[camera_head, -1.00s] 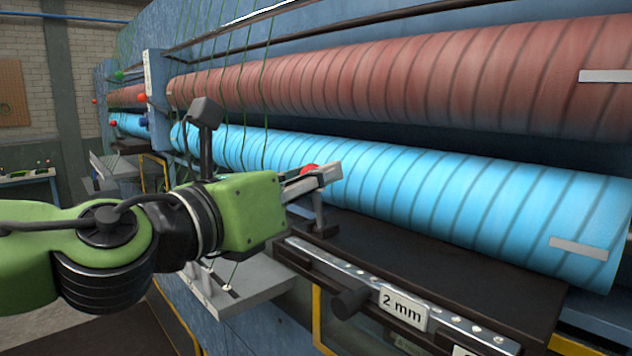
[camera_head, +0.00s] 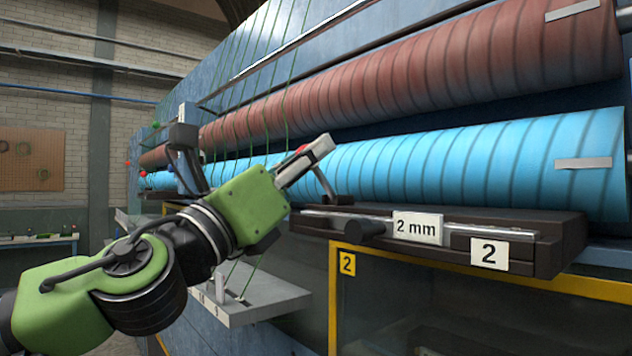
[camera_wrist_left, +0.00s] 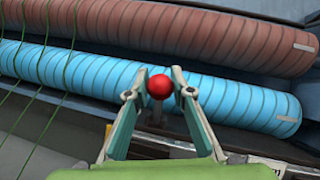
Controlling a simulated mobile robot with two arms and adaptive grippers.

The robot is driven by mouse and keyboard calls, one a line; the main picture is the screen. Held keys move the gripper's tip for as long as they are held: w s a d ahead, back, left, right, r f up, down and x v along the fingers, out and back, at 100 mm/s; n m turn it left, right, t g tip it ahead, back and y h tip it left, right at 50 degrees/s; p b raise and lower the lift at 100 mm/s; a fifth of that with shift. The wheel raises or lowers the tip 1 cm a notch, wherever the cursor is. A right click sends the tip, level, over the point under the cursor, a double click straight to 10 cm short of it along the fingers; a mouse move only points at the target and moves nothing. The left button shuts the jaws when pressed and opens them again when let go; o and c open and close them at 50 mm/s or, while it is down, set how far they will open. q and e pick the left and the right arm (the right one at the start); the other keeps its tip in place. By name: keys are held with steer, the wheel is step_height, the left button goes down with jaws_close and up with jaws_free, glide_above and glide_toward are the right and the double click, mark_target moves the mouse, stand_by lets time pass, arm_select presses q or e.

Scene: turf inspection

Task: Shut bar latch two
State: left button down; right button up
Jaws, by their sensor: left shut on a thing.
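A red ball knob (camera_head: 302,149) shows at the lever's top, mostly hidden by a finger. My left gripper (camera_head: 312,156) is shut on this knob. In the left wrist view the red knob (camera_wrist_left: 159,87) sits between the two fingertips, in front of the blue roller. My right gripper is not in view.
A blue striped roller (camera_head: 440,165) and a brown roller (camera_head: 440,85) run behind the latch. Green cords (camera_head: 290,75) hang near the left arm. A grey shelf (camera_head: 260,300) sticks out below my left gripper. A yellow frame (camera_head: 333,300) lies under the bar.

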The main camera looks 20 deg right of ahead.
arm_select(q)
steer(key=shift+s+a+f+b, duration=0.15)
steer(key=shift+a+f+b, duration=0.1)
steer(key=shift+f+b, duration=0.35)
steer(key=shift+s+a+f+b, duration=0.1)
steer(key=shift+a+f+b, duration=0.1)
steer(key=shift+f+b, duration=0.35)
steer(key=shift+s+a+f+b, duration=0.1)
steer(key=shift+a+f+b, duration=0.3)
steer(key=shift+f, duration=0.3)
steer(key=shift+s+a+f+b, duration=0.15)
steer(key=shift+a+f+b, duration=0.05)
steer(key=shift+f+b, duration=0.4)
steer(key=shift+s+a+f+b, duration=0.1)
steer(key=shift+a+f+b, duration=0.25)
steer(key=shift+f, duration=0.5)
steer(key=c, duration=1.8)
jaws_free()
steer(key=shift+o, duration=0.2)
steer(key=shift+w, duration=0.15)
